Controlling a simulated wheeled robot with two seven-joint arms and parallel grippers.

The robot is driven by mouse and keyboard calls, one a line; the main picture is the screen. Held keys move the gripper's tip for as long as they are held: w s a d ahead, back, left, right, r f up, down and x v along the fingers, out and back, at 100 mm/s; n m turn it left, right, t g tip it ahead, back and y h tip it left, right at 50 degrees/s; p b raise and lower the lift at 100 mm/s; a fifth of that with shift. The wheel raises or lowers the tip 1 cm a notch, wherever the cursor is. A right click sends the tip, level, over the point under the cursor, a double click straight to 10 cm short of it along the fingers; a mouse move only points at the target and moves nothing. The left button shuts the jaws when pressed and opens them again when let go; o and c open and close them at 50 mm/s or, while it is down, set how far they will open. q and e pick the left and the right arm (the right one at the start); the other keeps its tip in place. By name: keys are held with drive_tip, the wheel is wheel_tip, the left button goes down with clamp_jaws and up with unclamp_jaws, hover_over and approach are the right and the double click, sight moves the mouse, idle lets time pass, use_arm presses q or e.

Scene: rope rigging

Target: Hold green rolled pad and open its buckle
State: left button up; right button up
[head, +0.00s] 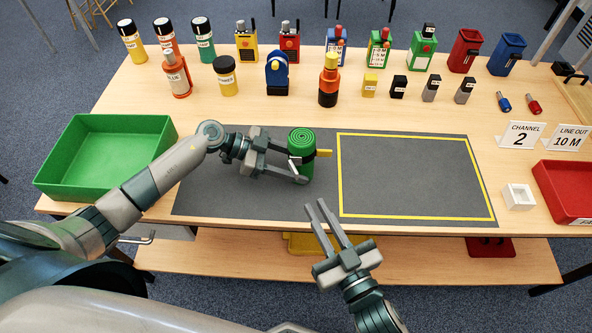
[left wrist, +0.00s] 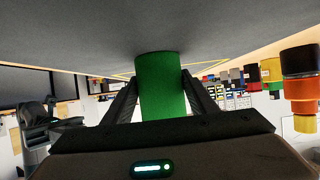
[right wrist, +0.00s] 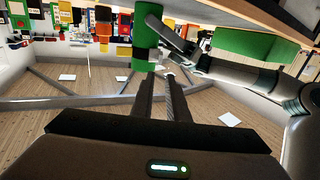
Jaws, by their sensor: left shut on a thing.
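The green rolled pad (head: 304,172) stands upright on the grey mat, its spiral end facing up. My left gripper (head: 298,168) is shut on the pad from the left; the left wrist view shows the pad (left wrist: 161,85) between both fingers. My right gripper (head: 315,204) is open and empty, in front of the pad and apart from it.
A yellow-outlined area (head: 415,175) on the mat, right of the pad, is empty. A green tray (head: 75,185) is at left, a red tray (head: 545,185) and a small white box (head: 518,196) at right. Bottles, radios and canisters line the back.

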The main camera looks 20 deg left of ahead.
sight(295, 174)
drive_tip(key=shift+w, duration=0.1)
drive_tip(key=x, duration=1.2)
clamp_jaws()
drive_tip(key=shift+s+a+m, duration=0.2)
drive_tip(key=shift+m, duration=0.1)
drive_tip(key=shift+s+a+m+t+h, duration=0.1)
drive_tip(key=shift+m+t+h, duration=0.3)
drive_tip(key=shift+t+h, duration=0.35)
